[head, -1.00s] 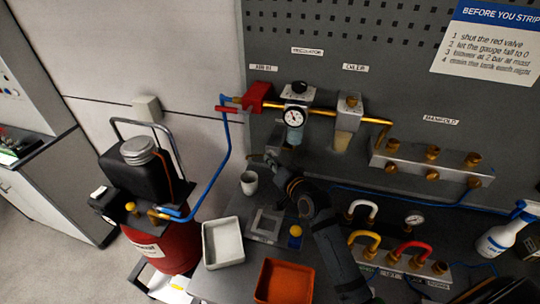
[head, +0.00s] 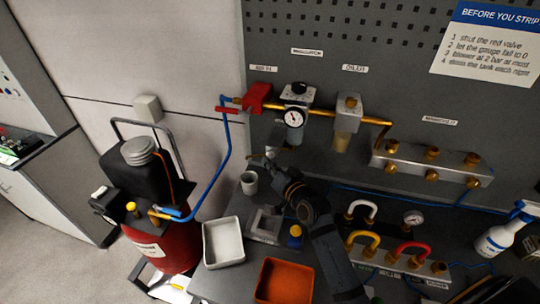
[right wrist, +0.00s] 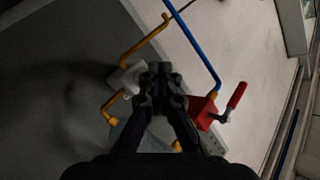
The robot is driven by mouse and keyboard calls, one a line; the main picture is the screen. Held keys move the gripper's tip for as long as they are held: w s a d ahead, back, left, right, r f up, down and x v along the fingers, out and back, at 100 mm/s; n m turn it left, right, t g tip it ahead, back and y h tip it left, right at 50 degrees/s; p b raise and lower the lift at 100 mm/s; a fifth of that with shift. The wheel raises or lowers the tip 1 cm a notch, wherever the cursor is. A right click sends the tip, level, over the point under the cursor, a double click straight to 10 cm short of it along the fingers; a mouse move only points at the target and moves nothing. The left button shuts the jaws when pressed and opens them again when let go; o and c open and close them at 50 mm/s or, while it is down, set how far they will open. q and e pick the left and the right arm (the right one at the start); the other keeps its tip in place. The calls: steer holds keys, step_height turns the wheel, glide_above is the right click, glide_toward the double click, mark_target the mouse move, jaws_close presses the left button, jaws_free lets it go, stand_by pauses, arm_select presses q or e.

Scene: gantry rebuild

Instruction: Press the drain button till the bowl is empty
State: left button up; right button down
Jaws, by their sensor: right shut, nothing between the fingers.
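The regulator (head: 297,97) with its round gauge (head: 293,117) hangs on the brass line on the grey panel. Its bowl (head: 287,138) is below the gauge, partly hard to make out. My right gripper (head: 264,160) is shut and empty, its tip below and slightly left of the bowl. In the right wrist view, the shut fingers (right wrist: 160,75) point up among the yellow pipes. The drain button cannot be seen, and I cannot tell whether the fingers touch it. My left gripper is not in view.
A red valve (head: 257,95) with a blue hose (head: 226,140) is left of the regulator; the oiler (head: 347,116) is right. A grey cup (head: 249,182), white tray (head: 238,236) and orange tray (head: 262,277) stand on the bench below. A red tank (head: 168,246) stands left.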

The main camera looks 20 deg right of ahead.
steer(key=s+a, duration=0.1)
steer(key=s, duration=0.1)
steer(key=s+a, duration=0.1)
steer(key=s, duration=0.1)
steer(key=shift+a, duration=0.4)
stand_by(0.4)
